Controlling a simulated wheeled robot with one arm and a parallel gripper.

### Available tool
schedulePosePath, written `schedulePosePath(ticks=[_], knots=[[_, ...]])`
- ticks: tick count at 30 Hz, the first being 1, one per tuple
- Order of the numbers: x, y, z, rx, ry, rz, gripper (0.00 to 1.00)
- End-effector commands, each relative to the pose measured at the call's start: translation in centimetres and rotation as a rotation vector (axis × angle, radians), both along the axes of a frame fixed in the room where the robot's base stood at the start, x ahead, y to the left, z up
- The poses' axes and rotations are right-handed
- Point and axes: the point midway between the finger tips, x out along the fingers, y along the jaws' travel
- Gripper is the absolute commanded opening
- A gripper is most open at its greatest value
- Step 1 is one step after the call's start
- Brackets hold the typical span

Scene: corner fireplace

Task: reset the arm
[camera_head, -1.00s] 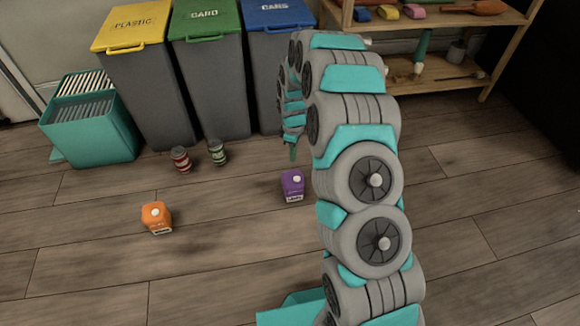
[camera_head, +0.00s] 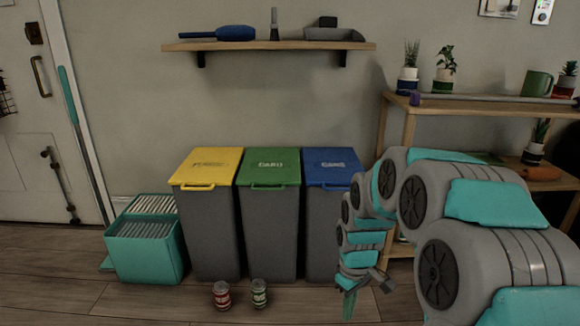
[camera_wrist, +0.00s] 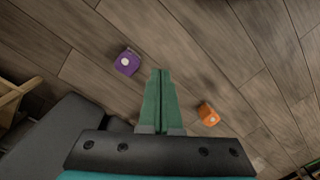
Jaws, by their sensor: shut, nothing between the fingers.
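My arm rises along the right side of the head view and bends down in front of the bins. My gripper (camera_head: 349,303) hangs at its end, pointing down, low in the head view. In the wrist view my gripper (camera_wrist: 162,72) shows its two green fingers pressed together with nothing between them. A purple box (camera_wrist: 127,62) lies on the floor to the left of the fingertips. An orange box (camera_wrist: 208,115) lies on the floor to their right. The fingers look apart from both.
Yellow (camera_head: 207,168), green (camera_head: 269,167) and blue (camera_head: 332,167) lidded bins stand against the wall. A teal crate (camera_head: 146,252) is left of them. A wooden shelf unit (camera_head: 480,108) is behind my arm.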

Motion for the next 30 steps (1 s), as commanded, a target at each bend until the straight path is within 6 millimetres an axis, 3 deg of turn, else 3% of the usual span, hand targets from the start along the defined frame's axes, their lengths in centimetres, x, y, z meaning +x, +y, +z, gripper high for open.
schedulePosePath(ticks=[1, 3, 13, 24, 30], knots=[[-1.4, -0.1, 1.7, -0.003, -0.001, -0.029, 0.0], [-3.5, -0.1, 3.4, -0.008, 0.006, -0.072, 0.0], [-13.5, -0.6, 9.6, -0.038, 0.04, -0.294, 0.0], [-24.9, -1.2, 13.3, -0.078, 0.079, -0.552, 0.0], [-28.4, -1.3, 13.7, -0.09, 0.094, -0.635, 0.0]])
